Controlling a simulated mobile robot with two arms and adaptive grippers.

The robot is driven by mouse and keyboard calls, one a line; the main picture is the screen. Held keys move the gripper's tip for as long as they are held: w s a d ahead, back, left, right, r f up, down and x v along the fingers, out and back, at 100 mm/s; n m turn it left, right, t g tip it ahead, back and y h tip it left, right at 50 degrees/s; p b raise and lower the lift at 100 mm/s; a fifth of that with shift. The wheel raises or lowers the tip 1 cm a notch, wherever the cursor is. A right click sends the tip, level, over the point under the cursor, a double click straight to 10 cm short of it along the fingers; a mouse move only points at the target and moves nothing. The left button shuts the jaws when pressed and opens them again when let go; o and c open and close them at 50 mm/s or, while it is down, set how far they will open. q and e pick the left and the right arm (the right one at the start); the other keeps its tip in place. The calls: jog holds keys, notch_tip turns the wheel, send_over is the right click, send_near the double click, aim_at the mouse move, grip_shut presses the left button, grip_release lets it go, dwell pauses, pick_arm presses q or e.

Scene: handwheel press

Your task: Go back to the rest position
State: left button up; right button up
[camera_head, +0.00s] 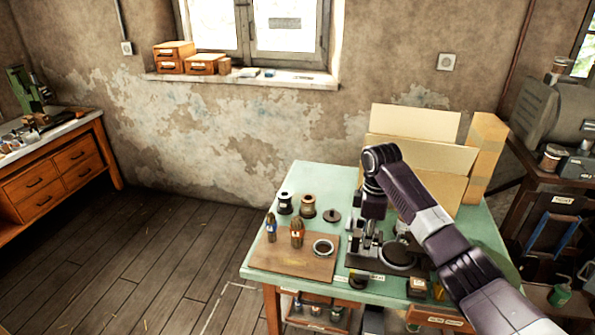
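My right arm reaches in from the lower right over the green table (262,252). Its wrist bends down, and my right gripper (366,246) points downward at the black press (398,256). The gripper overlaps the press in this view, so I cannot tell whether they touch or whether the fingers are open or shut. The arm hides part of the press and the table's right side. My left gripper is not in view.
A brown board (290,262) holds two small tools and a ring (323,248). Spools (307,206) stand behind it. An open cardboard box (415,122) stands at the back. A machine bench is at the right, a drawer workbench (60,175) at the left. The floor (165,250) between is clear.

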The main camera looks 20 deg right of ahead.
jog(key=s+a+f+m+t, duration=0.1)
jog(key=s+a+f+m, duration=0.1)
jog(key=s+a+f, duration=1.3)
jog(key=s+a+r+m+t, duration=0.1)
jog(key=s+r+m, duration=0.25)
jog(key=s, duration=0.55)
jog(key=s+a+r+m+t, duration=0.15)
jog(key=s+m, duration=0.25)
jog(key=s, duration=0.5)
notch_tip(320, 180, down, 32)
jog(key=s+r+g+b, duration=0.1)
jog(key=s+b, duration=0.2)
jog(key=b, duration=0.3)
jog(key=s+d+f+b, duration=0.1)
jog(key=s+f+b, duration=0.1)
jog(key=s+f, duration=0.6)
jog(key=s+d+f+g+b, duration=0.1)
jog(key=s+d+f+b, duration=0.1)
jog(key=s+f, duration=0.6)
notch_tip(320, 180, down, 5)
jog(key=shift+s+f, duration=0.1)
jog(key=shift+s, duration=0.2)
